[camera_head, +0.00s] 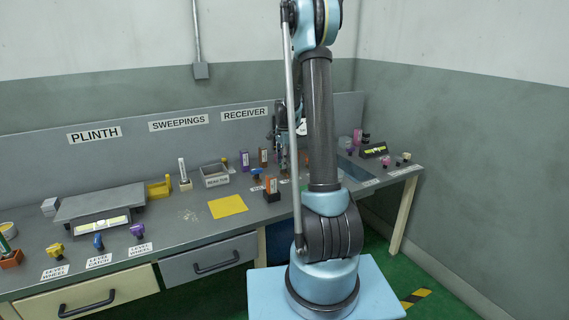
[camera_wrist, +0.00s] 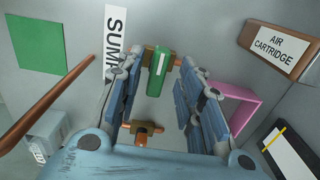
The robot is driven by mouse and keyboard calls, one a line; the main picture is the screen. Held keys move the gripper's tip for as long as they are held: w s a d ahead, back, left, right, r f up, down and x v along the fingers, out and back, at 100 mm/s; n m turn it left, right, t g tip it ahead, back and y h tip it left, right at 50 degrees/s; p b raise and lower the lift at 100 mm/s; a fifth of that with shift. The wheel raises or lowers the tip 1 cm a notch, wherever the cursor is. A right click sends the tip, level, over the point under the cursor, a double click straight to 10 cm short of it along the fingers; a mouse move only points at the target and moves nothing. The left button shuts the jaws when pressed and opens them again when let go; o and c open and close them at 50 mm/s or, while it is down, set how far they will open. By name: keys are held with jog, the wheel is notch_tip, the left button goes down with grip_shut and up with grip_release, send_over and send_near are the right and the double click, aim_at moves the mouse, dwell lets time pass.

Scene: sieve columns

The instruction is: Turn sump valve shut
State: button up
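In the wrist view a green handle (camera_wrist: 160,70) with a pale stripe sits on a brown fitting (camera_wrist: 147,56), near a white label (camera_wrist: 115,35) whose visible letters look like "SUM". I take this handle for the sump valve. My gripper (camera_wrist: 162,62) is open, with one finger on each side of the handle. Gaps show on both sides, and I cannot tell whether either finger touches it. In the head view my gripper (camera_head: 284,158) is small and partly hidden by my arm over the bench, and I cannot make out the valve there.
An orange-brown rod (camera_wrist: 50,100) slants at left in the wrist view. A brown "AIR CARTRIDGE" block (camera_wrist: 262,65), a pink frame (camera_wrist: 234,104) and another brown fitting (camera_wrist: 142,130) are close by. The bench (camera_head: 170,232) holds a yellow mat (camera_head: 227,207) and several small items.

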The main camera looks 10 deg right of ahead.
notch_tip(320, 180, up, 12)
dwell(0.7)
jog(key=shift+f, duration=0.1)
jog(key=s+r+n+t, duration=0.15)
jog(key=s+n, duration=0.25)
jog(key=s, duration=0.9)
jog(key=s+r+n, duration=0.3)
jog(key=s+n, duration=0.1)
jog(key=s, duration=0.8)
jog(key=s+f+n, duration=0.3)
jog(key=s+f, duration=0.2)
jog(key=s, duration=0.4)
jog(key=s+f+n, duration=0.3)
jog(key=s+f, duration=0.3)
jog(key=s, duration=0.4)
jog(key=shift+d+f+n+t, duration=0.15)
jog(key=shift+f+n+t, duration=0.05)
jog(key=shift+n+t, duration=0.2)
